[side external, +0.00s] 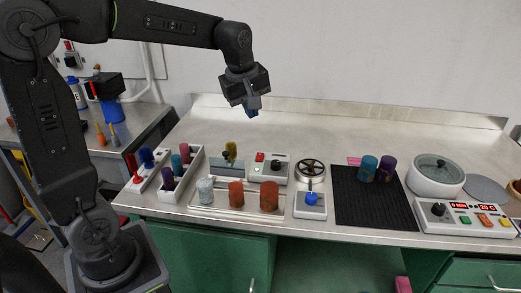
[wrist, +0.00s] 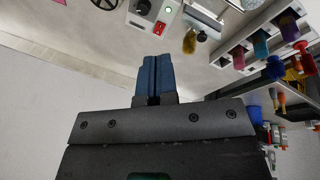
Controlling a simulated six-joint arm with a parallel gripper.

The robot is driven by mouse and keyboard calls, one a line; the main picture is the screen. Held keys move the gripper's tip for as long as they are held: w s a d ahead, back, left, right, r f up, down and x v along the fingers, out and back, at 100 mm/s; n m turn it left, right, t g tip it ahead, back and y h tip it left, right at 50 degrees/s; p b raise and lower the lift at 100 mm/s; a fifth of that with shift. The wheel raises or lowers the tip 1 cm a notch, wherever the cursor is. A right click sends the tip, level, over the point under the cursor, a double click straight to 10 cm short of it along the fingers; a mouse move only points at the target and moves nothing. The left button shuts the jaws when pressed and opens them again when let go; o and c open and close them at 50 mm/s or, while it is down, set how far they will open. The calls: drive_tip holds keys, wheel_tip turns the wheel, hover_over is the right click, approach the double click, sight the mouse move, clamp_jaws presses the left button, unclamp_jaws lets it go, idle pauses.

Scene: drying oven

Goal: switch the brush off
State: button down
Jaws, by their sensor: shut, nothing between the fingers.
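The brush (side external: 231,150) has yellow-brown bristles and stands at a grey holder left of the switch box; it also shows in the wrist view (wrist: 190,42). The white switch box (side external: 283,162) carries a red switch (side external: 260,157) and a dark knob (side external: 275,165). In the wrist view, the box's red switch (wrist: 160,28) sits near a green light (wrist: 167,9) that looks lit, and the knob (wrist: 143,6) is at the top edge. My gripper (side external: 252,113) has blue fingers, shut and empty, high above the bench behind the box. Its fingertips also show in the wrist view (wrist: 157,57).
A white rack (side external: 186,178) with coloured tubes stands left of the brush. A tray (side external: 220,205) with several jars lies in front. A round black-rimmed device (side external: 310,172) stands right of the box, then a black mat (side external: 372,212). The bench's back strip is clear.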

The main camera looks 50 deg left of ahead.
drive_tip(key=w+a+f+n+g, duration=0.1)
drive_tip(key=w+a+f+n, duration=0.3)
drive_tip(key=w+a+n, duration=0.25)
drive_tip(key=n+g, duration=0.1)
drive_tip(key=n, duration=0.4)
hover_over(260, 155)
drive_tip(key=s+d, duration=0.1)
wheel_tip(260, 155, down, 5)
drive_tip(key=shift+d+r, duration=0.1)
drive_tip(key=shift+r, duration=0.1)
drive_tip(key=f, duration=0.9)
drive_tip(key=w+a+f, duration=0.1)
drive_tip(key=f, duration=0.4)
drive_tip(key=shift+w+a, duration=0.1)
drive_tip(key=shift+f, duration=0.2)
